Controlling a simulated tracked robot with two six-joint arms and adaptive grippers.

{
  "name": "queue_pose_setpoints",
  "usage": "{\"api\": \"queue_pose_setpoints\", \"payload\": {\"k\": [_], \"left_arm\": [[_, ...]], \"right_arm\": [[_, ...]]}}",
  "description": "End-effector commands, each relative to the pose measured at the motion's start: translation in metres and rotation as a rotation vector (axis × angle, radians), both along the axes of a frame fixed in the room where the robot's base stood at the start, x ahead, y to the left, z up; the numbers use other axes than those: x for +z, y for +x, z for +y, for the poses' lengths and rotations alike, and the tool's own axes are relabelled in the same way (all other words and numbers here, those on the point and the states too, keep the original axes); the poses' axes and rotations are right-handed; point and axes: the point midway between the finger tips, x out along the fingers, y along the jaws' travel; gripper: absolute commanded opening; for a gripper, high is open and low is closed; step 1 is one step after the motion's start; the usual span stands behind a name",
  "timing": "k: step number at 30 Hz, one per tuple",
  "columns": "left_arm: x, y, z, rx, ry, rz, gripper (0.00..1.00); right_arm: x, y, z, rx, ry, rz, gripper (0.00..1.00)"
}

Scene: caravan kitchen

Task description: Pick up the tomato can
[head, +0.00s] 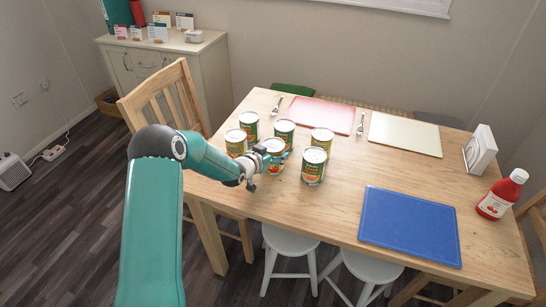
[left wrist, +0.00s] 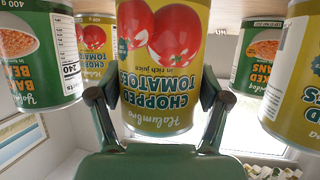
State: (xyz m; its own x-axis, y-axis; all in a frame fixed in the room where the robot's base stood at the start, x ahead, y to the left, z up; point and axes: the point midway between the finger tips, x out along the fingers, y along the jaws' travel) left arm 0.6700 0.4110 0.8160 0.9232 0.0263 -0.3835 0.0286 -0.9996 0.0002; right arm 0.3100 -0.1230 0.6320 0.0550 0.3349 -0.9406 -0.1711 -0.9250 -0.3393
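The tomato can (head: 274,167), with a yellow-green label and red tomatoes, stands upright on the table at the front of a group of cans. In the left wrist view the chopped tomatoes can (left wrist: 160,60) appears upside down, centred between my fingers. My left gripper (head: 274,158) reaches it from the left, low over the table. Its two fingers (left wrist: 160,95) lie along both sides of the can, with no clear gap. Whether they press on it I cannot tell. My right gripper is not in view.
Several other cans stand close by: one in front right (head: 314,168), one behind left (head: 236,144), and a yellow one (head: 321,140). A blue mat (head: 410,226), a ketchup bottle (head: 500,195) and a pink mat (head: 322,114) lie or stand farther off. The table's front middle is clear.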

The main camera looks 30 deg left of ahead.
Motion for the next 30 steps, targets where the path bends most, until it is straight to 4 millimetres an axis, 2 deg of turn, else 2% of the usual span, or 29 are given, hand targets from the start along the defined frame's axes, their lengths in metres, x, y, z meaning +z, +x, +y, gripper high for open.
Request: {"api": "queue_pose_setpoints", "payload": {"k": [1, 9, 17, 22, 26, 30], "left_arm": [[0.0, 0.0, 0.0, 0.0, 0.0, 0.0, 0.62], [0.002, 0.001, 0.0, 0.0, 0.002, -0.005, 0.19], [0.003, 0.001, 0.0, -0.001, 0.002, -0.005, 0.18], [0.011, 0.001, 0.0, -0.001, 0.002, -0.007, 0.18], [0.025, 0.002, 0.0, -0.002, 0.004, -0.008, 0.18], [0.053, 0.002, 0.0, -0.002, 0.006, -0.011, 0.18]], "right_arm": [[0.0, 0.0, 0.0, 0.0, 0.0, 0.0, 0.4], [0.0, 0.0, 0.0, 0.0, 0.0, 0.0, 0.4], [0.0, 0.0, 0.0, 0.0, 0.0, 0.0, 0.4], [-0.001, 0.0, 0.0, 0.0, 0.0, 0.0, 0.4], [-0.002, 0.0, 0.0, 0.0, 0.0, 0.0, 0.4], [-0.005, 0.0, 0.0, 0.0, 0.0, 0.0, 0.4]]}}
